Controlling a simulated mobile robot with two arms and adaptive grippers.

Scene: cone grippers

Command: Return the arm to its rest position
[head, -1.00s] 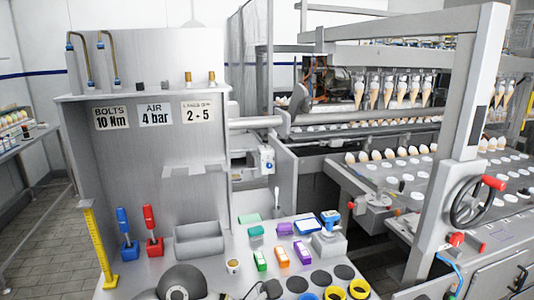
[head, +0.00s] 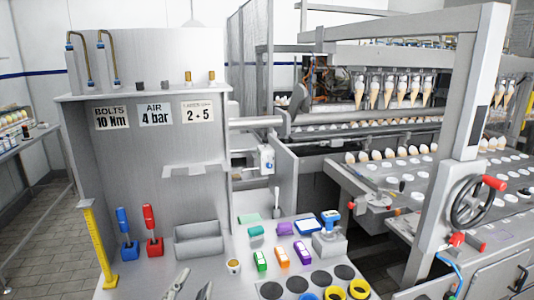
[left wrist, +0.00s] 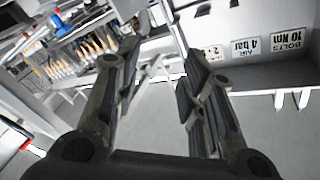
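My left gripper (head: 192,284) shows at the bottom edge of the head view, with only its finger ends in sight, over the front of the grey bench. In the left wrist view my left gripper (left wrist: 163,55) has its two fingers well apart, with nothing between them. The bench's back panel with its signs lies beyond the fingers there. The rest of the left arm is out of the head view. My right gripper is in neither view.
Near the fingers stand a grey bin (head: 199,240), a small cup (head: 233,266), red (head: 152,232) and blue (head: 125,236) handled tools and a yellow gauge (head: 96,245). Dark discs (head: 321,278) and yellow rings (head: 359,289) lie right. The cone machine (head: 410,150) stands behind.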

